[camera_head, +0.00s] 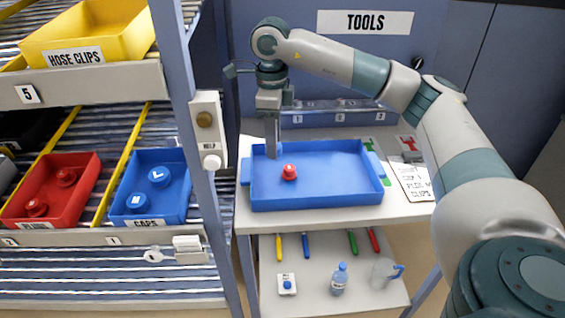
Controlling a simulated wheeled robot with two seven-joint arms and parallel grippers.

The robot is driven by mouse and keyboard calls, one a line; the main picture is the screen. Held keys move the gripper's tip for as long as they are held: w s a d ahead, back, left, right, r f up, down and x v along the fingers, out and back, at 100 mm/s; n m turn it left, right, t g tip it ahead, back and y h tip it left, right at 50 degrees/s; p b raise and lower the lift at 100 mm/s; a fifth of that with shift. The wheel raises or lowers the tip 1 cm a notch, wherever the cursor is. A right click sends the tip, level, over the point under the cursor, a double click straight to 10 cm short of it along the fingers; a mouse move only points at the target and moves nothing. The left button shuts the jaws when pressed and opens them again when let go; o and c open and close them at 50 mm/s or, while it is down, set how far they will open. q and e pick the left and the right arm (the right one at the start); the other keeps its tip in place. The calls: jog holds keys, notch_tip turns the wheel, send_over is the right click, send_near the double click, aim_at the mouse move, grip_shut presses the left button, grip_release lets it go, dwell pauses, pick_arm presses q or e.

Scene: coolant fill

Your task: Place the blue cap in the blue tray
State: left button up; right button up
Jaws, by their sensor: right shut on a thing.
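The blue tray (318,198) sits on the upper surface of the cart. A red cap (289,172) lies inside it, left of the middle. My right gripper (273,150) points down over the tray's back left part, behind the red cap. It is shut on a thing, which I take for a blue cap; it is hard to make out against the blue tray. Two blue caps, one marked L (158,176) and the other (137,202) nearer the front, lie in a blue bin (175,205) labelled CAPS on the left rack. My left gripper is not in view.
A red bin (88,195) with red caps and a yellow HOSE CLIPS bin (90,30) stand on the rack. A rack post (178,70) separates it from the cart. A written card (411,182) lies right of the tray. A bottle (339,280) and jug (384,273) stand below.

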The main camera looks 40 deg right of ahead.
notch_tip(320, 180, down, 2)
jog(key=shift+f, duration=0.25)
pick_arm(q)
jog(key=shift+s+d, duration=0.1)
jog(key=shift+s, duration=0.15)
pick_arm(e)
jog(key=shift+f, duration=0.4)
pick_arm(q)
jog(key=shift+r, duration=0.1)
pick_arm(e)
jog(key=shift+f+p, duration=0.2)
jog(key=shift+p, duration=0.1)
jog(key=shift+f+p, duration=0.4)
jog(key=shift+f, duration=1.2)
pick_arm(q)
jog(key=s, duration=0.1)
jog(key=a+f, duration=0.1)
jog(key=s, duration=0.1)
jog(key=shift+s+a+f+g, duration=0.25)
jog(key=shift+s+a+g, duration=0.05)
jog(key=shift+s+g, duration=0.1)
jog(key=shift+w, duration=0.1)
pick_arm(e)
jog(key=shift+f, duration=0.1)
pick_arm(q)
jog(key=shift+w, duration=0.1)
